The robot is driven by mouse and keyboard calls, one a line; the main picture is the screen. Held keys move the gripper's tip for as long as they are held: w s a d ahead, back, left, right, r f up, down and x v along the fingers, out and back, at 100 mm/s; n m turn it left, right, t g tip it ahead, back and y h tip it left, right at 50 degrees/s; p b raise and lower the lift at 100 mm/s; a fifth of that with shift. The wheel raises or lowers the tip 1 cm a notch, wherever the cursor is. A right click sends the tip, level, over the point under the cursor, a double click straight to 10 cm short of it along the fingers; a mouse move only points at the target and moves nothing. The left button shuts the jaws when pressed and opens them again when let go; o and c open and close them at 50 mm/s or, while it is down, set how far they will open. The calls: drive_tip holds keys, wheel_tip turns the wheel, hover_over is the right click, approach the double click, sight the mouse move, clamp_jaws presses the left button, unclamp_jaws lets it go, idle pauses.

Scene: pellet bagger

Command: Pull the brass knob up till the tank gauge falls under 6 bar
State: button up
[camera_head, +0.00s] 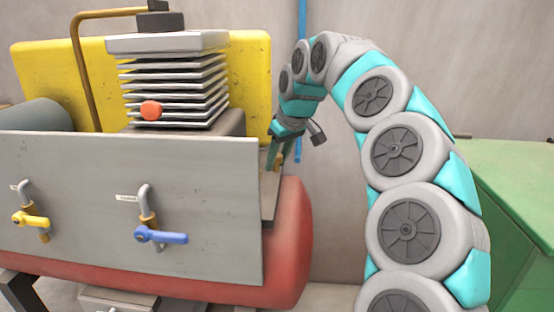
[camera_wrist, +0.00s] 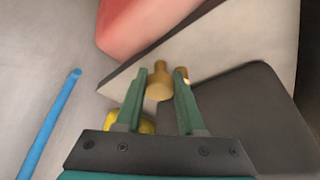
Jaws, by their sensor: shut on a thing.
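The brass knob (camera_wrist: 159,86) stands between the two green fingers of my gripper (camera_wrist: 161,76) in the wrist view. My gripper is shut on it. In the head view my gripper (camera_head: 277,151) points down at the right end of the compressor, above the red tank (camera_head: 292,235), and largely hides the knob. The red tank also shows at the top of the wrist view (camera_wrist: 140,22). A small brass part (camera_wrist: 181,73) shows beside the right finger, partly hidden. I cannot make out the tank gauge's face or reading in either view.
A grey panel (camera_head: 90,215) carries a yellow-handled valve (camera_head: 30,219) and a blue-handled valve (camera_head: 160,235). The finned compressor head (camera_head: 175,85) and yellow guard (camera_head: 250,75) stand behind it. A blue pipe (camera_head: 302,25) runs down the wall. A green cabinet (camera_head: 515,185) is at right.

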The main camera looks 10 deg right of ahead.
clamp_jaws()
idle(0.8)
